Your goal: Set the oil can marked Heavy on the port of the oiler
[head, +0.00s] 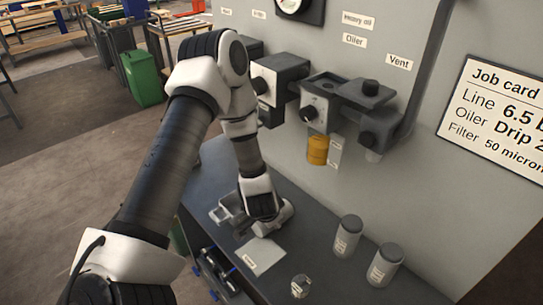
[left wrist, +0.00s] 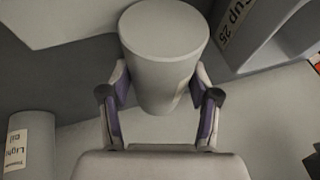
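My left gripper (head: 280,215) is low over the bench. In the left wrist view my left gripper (left wrist: 160,95) has its purple pads against both sides of a plain grey can (left wrist: 165,75); no label shows on it, and I cannot tell whether it is lifted. In the head view this can is mostly hidden by the gripper. Two grey-lidded cans (head: 346,240) (head: 384,268) stand to the right, their labels too small to read. The oiler (head: 318,103) is on the wall, with a port in its top and a yellow bowl (head: 317,150) below. My right gripper is out of view.
The bench (head: 325,265) holds a white card (head: 262,256), a small clear jar (head: 300,286) and a grey bracket (head: 228,210). A can marked Light oil (left wrist: 30,145) shows in the left wrist view. Neighbouring wall units (head: 278,75) (head: 368,95) flank the oiler closely.

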